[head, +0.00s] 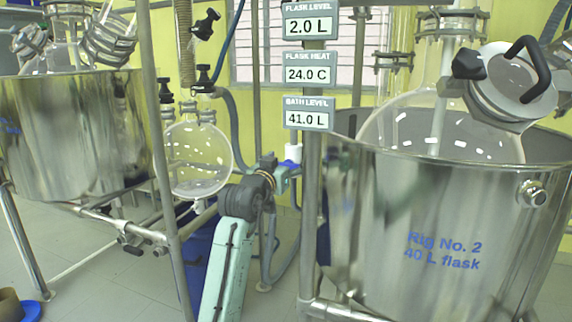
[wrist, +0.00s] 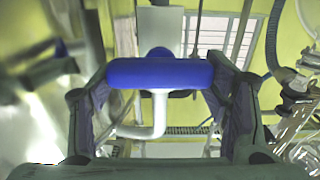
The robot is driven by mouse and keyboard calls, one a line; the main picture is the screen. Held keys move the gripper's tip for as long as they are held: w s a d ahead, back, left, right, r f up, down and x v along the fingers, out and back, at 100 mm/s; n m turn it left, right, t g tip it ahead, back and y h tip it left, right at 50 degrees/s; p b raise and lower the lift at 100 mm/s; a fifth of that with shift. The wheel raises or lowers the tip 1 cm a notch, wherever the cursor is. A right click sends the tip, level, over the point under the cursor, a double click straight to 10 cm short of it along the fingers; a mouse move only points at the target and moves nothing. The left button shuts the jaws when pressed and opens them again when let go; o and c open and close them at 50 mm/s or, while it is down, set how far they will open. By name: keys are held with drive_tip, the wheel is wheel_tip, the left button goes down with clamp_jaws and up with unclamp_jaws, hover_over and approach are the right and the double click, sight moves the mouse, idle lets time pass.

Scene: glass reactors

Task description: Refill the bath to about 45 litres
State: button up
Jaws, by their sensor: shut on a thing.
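The steel bath (head: 370,220) marked "Rig No. 2, 40 L flask" stands at the right in the head view. Its round glass flask (head: 410,122) sits inside. The bath level sign (head: 306,121) reads 41.0 L. My gripper (head: 288,166) is just left of the bath, beside a post. In the wrist view, my gripper (wrist: 160,85) is shut on a blue valve handle (wrist: 160,73), a finger at each end. A pale bent pipe (wrist: 158,115) shows below the handle. The water surface in the bath is hidden by its wall.
A second steel bath (head: 70,135) stands at the left. A round glass flask (head: 197,157) hangs between the rigs. Upright posts and hoses crowd my arm. Other signs read flask level 2.0 L (head: 309,26) and flask heat 24.0 C (head: 306,74).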

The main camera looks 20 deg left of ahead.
drive_tip(key=shift+c, duration=1.4)
drive_tip(key=shift+n, duration=0.3)
drive_tip(key=n+p, duration=0.2)
drive_tip(key=shift+r+n, duration=0.1)
drive_tip(key=shift+n, duration=0.2)
drive_tip(key=n+p, duration=0.2)
drive_tip(key=shift+a+n, duration=0.15)
drive_tip(key=shift+n, duration=0.15)
drive_tip(key=n+p, duration=0.1)
drive_tip(key=n, duration=0.1)
drive_tip(key=n+p, duration=0.1)
drive_tip(key=n, duration=0.1)
drive_tip(key=n+p, duration=0.1)
drive_tip(key=n, duration=0.1)
drive_tip(key=shift+a+f+p, duration=0.25)
drive_tip(key=shift+f+p, duration=0.1)
drive_tip(key=shift+p, duration=0.05)
drive_tip(key=o, duration=1.2)
drive_tip(key=shift+c, duration=0.2)
